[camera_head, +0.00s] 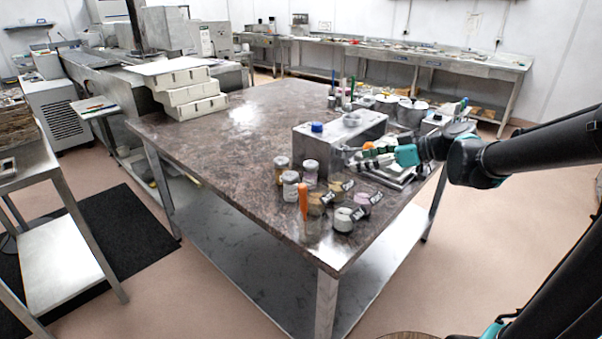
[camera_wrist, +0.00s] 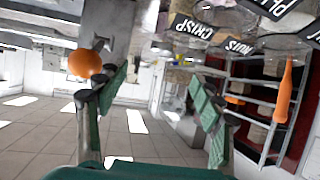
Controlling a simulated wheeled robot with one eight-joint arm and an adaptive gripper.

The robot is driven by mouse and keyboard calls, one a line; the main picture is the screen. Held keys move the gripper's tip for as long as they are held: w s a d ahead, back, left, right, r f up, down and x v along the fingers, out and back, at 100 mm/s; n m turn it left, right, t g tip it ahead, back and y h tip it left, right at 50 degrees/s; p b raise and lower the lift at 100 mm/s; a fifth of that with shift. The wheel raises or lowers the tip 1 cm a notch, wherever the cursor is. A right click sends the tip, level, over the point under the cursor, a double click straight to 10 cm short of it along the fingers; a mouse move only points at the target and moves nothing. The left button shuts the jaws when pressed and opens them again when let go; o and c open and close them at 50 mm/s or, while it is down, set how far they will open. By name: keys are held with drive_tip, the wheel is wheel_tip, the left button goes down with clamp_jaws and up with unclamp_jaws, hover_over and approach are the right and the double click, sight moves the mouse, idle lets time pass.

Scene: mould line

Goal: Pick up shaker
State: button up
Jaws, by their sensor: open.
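Several small lidded jars stand near the front of the table in the head view: an amber one (camera_head: 282,170), a pale one (camera_head: 290,186) and a clear one with a grey lid (camera_head: 311,173). They look like possible shakers, but I cannot tell which is the shaker. My gripper (camera_head: 368,153) is to the right of these jars, beside the grey metal box, pointing left. In the wrist view my gripper (camera_wrist: 158,85) has its green fingers spread, with nothing held between them.
A grey metal box (camera_head: 325,145) with a blue cap on top stands behind the jars. Tilted jars with black labels (camera_head: 343,219) and an orange-handled tool (camera_head: 303,200) are at the front corner. White boxes (camera_head: 190,92) sit far left.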

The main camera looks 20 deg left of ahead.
approach(315, 168)
drive_tip(key=a+f, duration=0.1)
drive_tip(key=w+a, duration=0.1)
drive_tip(key=a, duration=0.1)
drive_tip(key=w+a+f, duration=0.1)
drive_tip(key=shift+w+a+f, duration=0.15)
drive_tip(key=shift+a+f, duration=0.05)
drive_tip(key=shift+f, duration=0.15)
drive_tip(key=shift+x, duration=2.9)
drive_tip(key=shift+d, duration=0.1)
drive_tip(key=c, duration=1.3)
